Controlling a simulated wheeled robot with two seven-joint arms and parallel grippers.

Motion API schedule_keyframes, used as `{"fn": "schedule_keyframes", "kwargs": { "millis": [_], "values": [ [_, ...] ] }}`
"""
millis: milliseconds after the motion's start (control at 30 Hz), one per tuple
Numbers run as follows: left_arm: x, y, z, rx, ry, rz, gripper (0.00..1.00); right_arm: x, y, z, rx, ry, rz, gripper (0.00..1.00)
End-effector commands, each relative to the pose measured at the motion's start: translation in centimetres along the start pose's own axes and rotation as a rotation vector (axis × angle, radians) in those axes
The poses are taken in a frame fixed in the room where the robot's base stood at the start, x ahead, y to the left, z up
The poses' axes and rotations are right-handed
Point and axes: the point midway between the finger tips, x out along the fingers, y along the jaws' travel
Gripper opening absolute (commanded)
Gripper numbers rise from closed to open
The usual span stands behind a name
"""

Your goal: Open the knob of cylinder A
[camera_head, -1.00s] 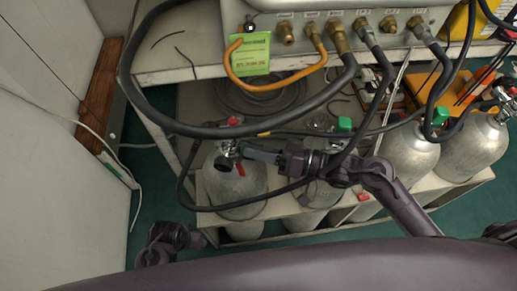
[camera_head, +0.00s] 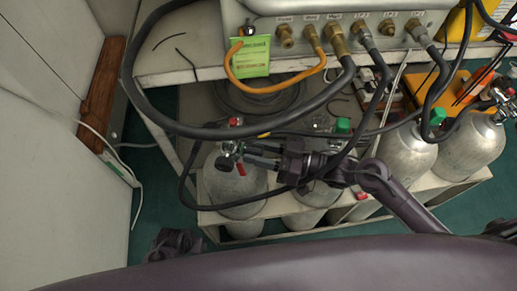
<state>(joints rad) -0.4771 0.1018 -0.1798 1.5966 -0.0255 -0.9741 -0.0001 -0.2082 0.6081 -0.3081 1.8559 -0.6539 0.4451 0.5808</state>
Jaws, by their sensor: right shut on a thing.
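The leftmost silver cylinder (camera_head: 233,190) stands in the rack under the bench, with a valve (camera_head: 229,150) on its top. A black round knob (camera_head: 225,164) shows on the valve's left side, and a red cap (camera_head: 236,121) shows above. I cannot read a letter on this cylinder. My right gripper (camera_head: 246,155) comes in from the right and is shut on a knob on the valve's right side. Its fingers mostly hide that knob. My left gripper (camera_head: 174,245) is low at the left, away from the cylinders, partly cut off by my own body.
A black hose (camera_head: 180,122) loops above and around the cylinder. The panel (camera_head: 350,12) with several hose fittings and a green tag (camera_head: 252,55) stands on the bench above. More cylinders (camera_head: 408,153) stand to the right. Green floor is open at the left.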

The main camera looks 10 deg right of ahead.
Motion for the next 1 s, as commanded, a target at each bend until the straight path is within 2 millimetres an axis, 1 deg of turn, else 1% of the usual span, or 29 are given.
{"fn": "schedule_keyframes", "kwargs": {
  "millis": [300,733,767,900,1000],
  "values": [
    [0.07,0.00,0.05,0.000,0.001,0.000,0.60,-0.03,0.04,0.05,-0.092,0.002,-0.002,0.15],
    [0.12,0.00,0.09,0.000,0.000,0.000,0.60,-0.03,0.04,0.05,-0.100,0.003,-0.002,0.15],
    [0.12,0.00,0.09,-0.001,0.000,0.000,0.60,-0.03,0.04,0.04,-0.100,0.003,-0.002,0.41],
    [0.14,0.00,0.12,-0.001,0.000,0.000,0.60,-0.02,0.02,0.03,-0.099,0.003,-0.003,0.59],
    [0.15,0.00,0.12,-0.001,0.000,0.000,0.60,-0.01,0.01,0.02,-0.099,0.004,-0.003,0.59]
  ]
}}
